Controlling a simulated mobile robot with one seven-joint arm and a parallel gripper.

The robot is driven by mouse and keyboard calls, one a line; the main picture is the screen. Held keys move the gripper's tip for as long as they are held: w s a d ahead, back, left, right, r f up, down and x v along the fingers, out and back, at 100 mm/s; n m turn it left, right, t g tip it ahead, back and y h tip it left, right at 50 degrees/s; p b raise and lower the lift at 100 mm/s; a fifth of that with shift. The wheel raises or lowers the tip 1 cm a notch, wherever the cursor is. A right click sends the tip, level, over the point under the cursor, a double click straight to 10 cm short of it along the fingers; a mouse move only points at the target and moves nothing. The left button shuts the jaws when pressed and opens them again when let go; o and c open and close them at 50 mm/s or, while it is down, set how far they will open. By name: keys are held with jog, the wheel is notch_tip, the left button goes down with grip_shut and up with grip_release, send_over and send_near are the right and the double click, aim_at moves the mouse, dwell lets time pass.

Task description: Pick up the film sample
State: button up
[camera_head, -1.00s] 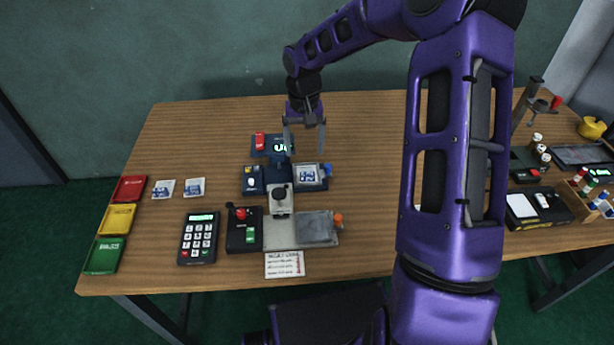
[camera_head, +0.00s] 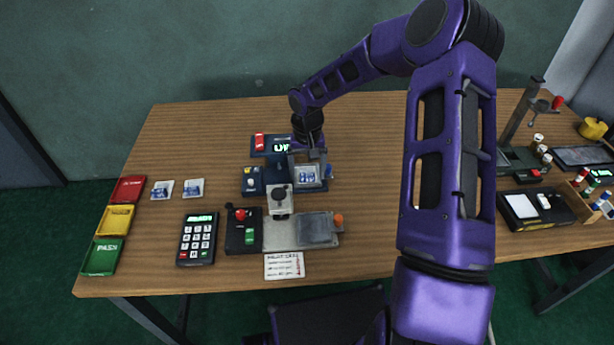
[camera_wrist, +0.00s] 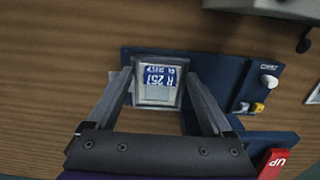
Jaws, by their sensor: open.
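The film sample (camera_wrist: 158,82), a small square with a blue and white printed label, lies on a raised grey square platform of the dark blue tower device (camera_wrist: 190,112). In the head view the sample (camera_head: 308,175) sits at the middle of the table. My gripper (camera_head: 308,182) is down over the platform, with one finger on each side of it. In the wrist view my gripper (camera_wrist: 160,85) is open and its two fingers stand left and right of the sample. Whether either finger touches the platform's edge cannot be told.
Two other film squares (camera_head: 177,189) lie at the left by red, yellow and green trays (camera_head: 117,218). A keypad (camera_head: 197,238), a red-knobbed control box (camera_head: 244,231) and a metal plate (camera_head: 318,229) stand in front. The table's back left is clear.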

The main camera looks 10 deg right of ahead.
grip_shut()
jog(key=shift+r, duration=0.1)
